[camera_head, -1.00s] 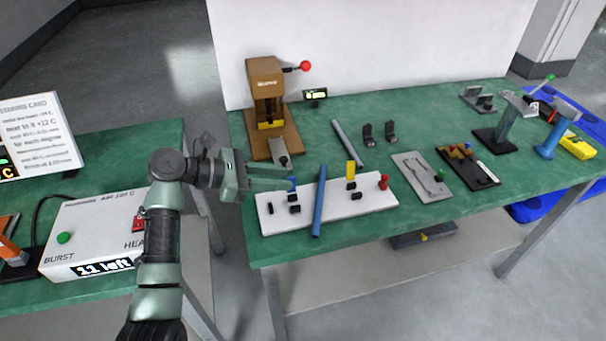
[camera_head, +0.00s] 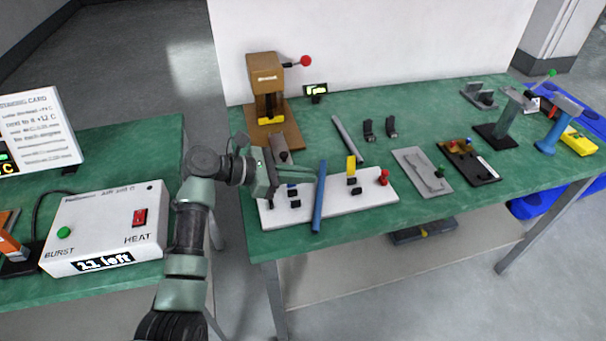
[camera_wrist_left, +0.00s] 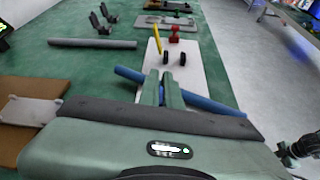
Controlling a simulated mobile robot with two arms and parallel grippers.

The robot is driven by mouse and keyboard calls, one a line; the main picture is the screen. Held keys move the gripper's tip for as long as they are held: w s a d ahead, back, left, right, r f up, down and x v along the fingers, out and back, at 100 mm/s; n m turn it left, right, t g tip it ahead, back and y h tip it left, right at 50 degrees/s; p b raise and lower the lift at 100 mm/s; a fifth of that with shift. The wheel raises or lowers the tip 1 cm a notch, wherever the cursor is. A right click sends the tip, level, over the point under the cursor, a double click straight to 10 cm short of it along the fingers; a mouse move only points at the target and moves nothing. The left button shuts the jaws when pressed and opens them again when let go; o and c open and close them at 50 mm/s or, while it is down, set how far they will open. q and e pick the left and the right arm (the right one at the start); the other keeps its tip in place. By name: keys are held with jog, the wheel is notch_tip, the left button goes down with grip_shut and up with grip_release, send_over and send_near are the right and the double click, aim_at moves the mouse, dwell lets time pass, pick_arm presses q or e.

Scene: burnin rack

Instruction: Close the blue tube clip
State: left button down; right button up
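The blue tube clip (camera_head: 292,187) is on the left part of a white board (camera_head: 375,196). It shows as a small blue piece above black blocks, partly covered by my gripper; its exact pose is hard to tell. My left gripper (camera_head: 314,174) reaches in from the left, its fingers over the clip and towards the blue tube (camera_head: 319,200). In the left wrist view the two fingers (camera_wrist_left: 162,78) are close together with a narrow gap, and blue shows between them. I see nothing clearly gripped. The blue tube lies slantwise across the board.
A yellow clip (camera_head: 351,166) and a red knob (camera_head: 384,177) stand on the board's right part. A grey tube (camera_head: 347,139) lies behind it. A brown press (camera_head: 268,95) stands at the back left. The heater box (camera_head: 105,230) is on the left table.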

pick_arm(q)
jog(key=shift+s+r+m+t+p, duration=0.15)
jog(key=shift+s+m+t+p, duration=0.2)
jog(key=shift+p, duration=0.8)
jog(key=shift+s+d+m+t+p, duration=0.1)
jog(key=shift+m+t+p, duration=0.15)
jog(key=shift+m+p, duration=0.4)
jog(key=shift+s+d+f+m+t+p, duration=0.1)
jog(key=shift+s+f+m+t+p, duration=0.25)
jog(key=shift+m+t+p, duration=0.3)
jog(key=shift+s+d+f+m+t, duration=0.1)
jog(key=shift+m+t, duration=0.1)
jog(key=shift+m, duration=0.2)
jog(key=shift+s+f+m+t, duration=0.1)
jog(key=shift+m+t, duration=0.05)
jog(key=shift+m, duration=0.2)
jog(key=c, duration=1.6)
grip_release()
